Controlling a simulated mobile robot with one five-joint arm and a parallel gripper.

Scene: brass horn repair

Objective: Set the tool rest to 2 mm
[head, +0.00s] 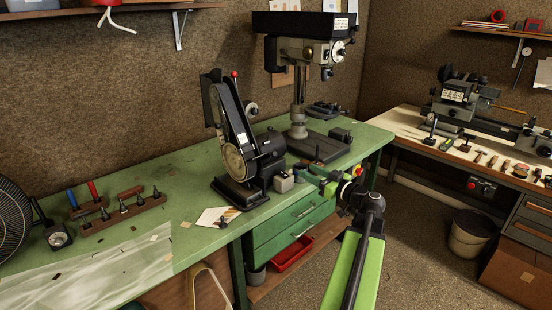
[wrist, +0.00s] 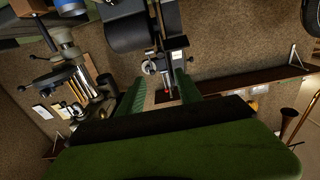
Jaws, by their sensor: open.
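The belt grinder (head: 238,150) stands on the green bench, with a tilted dark frame, a red-tipped lever and a round disc low down. It also shows at the top of the wrist view (wrist: 128,28), in part and inverted. I cannot pick out its tool rest or any gap to the belt. My gripper (head: 312,176) is over the bench's front edge, right of the grinder and apart from it. In the wrist view my gripper (wrist: 160,92) has its two green fingers spread, with nothing seen between them.
A small grey box (head: 284,183) sits between grinder and gripper. A drill press (head: 300,85) stands behind. A white card (head: 216,217) and a tool rack (head: 118,211) lie to the left. A lathe (head: 462,100) stands on the right bench.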

